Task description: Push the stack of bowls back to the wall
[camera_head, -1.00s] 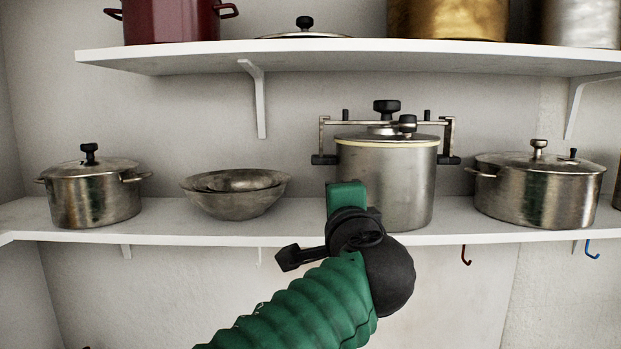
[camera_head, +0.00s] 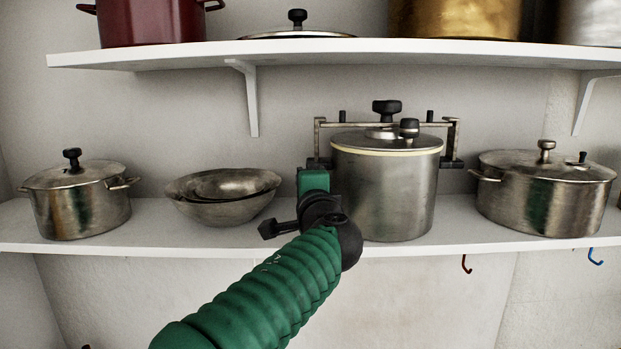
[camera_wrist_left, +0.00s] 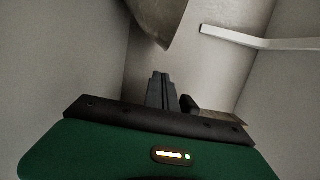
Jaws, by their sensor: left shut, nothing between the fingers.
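The stack of bowls (camera_head: 222,211), dull grey metal and nested, sits on the lower white shelf (camera_head: 150,232) between a lidded pot and a tall pressure cooker. My left gripper (camera_head: 314,181) is just right of the bowls, in front of the cooker's left side, with a visible gap to the bowls. Its fingertips are hidden in the head view. In the left wrist view its fingers (camera_wrist_left: 162,91) are shut and empty. A curved metal edge (camera_wrist_left: 160,20) shows beyond them; I cannot tell which vessel it belongs to. My right gripper is not in view.
The pressure cooker (camera_head: 390,190) stands close to my gripper on the right. A lidded pot (camera_head: 80,208) is left of the bowls, and a wide pot (camera_head: 545,200) is at the right. An upper shelf (camera_head: 330,52) with a bracket (camera_head: 248,100) overhangs them.

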